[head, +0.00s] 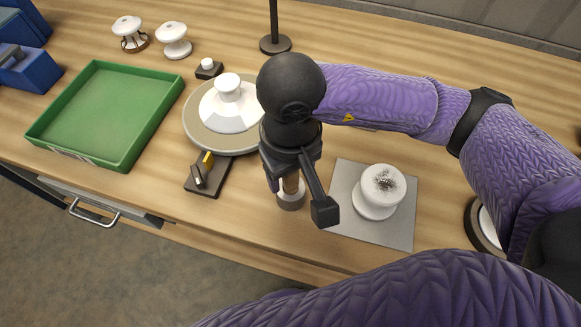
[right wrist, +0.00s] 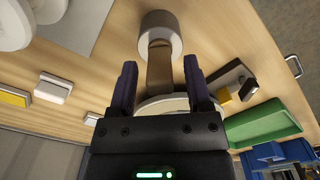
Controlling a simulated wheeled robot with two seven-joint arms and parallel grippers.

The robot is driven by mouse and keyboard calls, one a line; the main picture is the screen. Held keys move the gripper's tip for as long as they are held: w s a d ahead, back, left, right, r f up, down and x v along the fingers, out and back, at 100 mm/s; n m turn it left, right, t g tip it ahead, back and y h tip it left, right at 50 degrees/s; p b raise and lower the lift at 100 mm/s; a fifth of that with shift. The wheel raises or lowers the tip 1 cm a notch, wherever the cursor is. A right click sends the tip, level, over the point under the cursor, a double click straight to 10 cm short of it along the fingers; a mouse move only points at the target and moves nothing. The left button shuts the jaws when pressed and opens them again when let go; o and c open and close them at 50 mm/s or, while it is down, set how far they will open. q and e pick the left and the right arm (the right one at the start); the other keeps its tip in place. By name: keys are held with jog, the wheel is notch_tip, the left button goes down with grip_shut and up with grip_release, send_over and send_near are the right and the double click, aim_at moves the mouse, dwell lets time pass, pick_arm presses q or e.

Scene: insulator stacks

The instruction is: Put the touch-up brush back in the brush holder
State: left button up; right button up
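The touch-up brush (head: 291,183) has a tan handle and stands about upright in the brush holder (head: 290,201), a small round grey cup near the table's front edge. In the right wrist view the brush handle (right wrist: 160,68) runs out of the holder's mouth (right wrist: 160,27) and between my fingers. My right gripper (head: 298,196) points down over the holder. Its fingers (right wrist: 160,88) are apart, one on each side of the handle, with a visible gap on both sides. The brush's lower end is hidden inside the cup. My left gripper is not in view.
A grey mat (head: 343,225) with a smudged white insulator (head: 380,187) lies right of the holder. A black stand with a yellow part (head: 207,174) is to the left. Behind are a round turntable (head: 195,125) bearing a white insulator, a green tray (head: 150,130) and a pole base (head: 275,44).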

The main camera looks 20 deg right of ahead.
jog(key=shift+o, duration=0.2)
jog(key=shift+r, duration=0.35)
notch_tip(320, 180, up, 9)
jog(key=shift+r+p, duration=0.1)
jog(key=shift+p, duration=0.85)
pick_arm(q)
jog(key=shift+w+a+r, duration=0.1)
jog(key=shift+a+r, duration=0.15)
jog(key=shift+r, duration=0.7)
